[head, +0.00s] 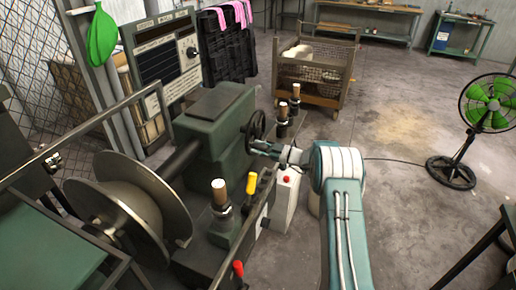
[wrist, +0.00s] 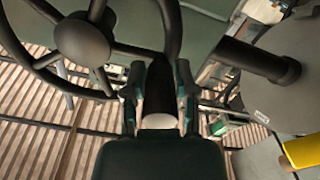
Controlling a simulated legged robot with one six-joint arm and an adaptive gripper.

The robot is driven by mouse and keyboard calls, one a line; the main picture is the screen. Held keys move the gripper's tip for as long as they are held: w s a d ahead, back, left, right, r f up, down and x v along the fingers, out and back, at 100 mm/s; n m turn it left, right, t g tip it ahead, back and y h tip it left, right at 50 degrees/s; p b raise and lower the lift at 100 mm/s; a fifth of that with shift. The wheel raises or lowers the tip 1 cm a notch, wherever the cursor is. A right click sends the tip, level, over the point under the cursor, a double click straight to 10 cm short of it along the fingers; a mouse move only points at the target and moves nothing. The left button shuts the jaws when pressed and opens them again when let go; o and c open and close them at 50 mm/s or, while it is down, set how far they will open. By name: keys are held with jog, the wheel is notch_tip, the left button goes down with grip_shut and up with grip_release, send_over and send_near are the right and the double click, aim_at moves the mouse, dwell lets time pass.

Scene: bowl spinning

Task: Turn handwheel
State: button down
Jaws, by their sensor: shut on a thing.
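The dark handwheel (head: 256,126) is on the front of the green spinning machine (head: 208,120) in the head view. In the wrist view its round hub, spokes and rim (wrist: 82,40) fill the upper left. My gripper (head: 253,147) reaches from the right to the lower edge of the wheel. In the wrist view my gripper (wrist: 158,88) has its fingers on both sides of a dark part at the wheel's right side, with a pale end between them. It is shut on this part of the handwheel. The exact contact is partly hidden by the fingers.
Levers with yellow (head: 251,183) and red (head: 238,269) grips stand in front of the machine. A large metal disc (head: 125,208) is at the left. A wire cart (head: 315,72) stands behind, and a green fan (head: 485,103) at the right. Open floor lies between.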

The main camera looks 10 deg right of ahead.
jog(key=shift+s+f, duration=0.15)
jog(key=shift+f, duration=0.45)
jog(key=shift+c, duration=2)
grip_release()
jog(key=shift+r, duration=0.25)
jog(key=shift+d, duration=0.1)
jog(key=v, duration=1.1)
jog(key=shift+s+d, duration=0.15)
jog(key=shift+d, duration=0.2)
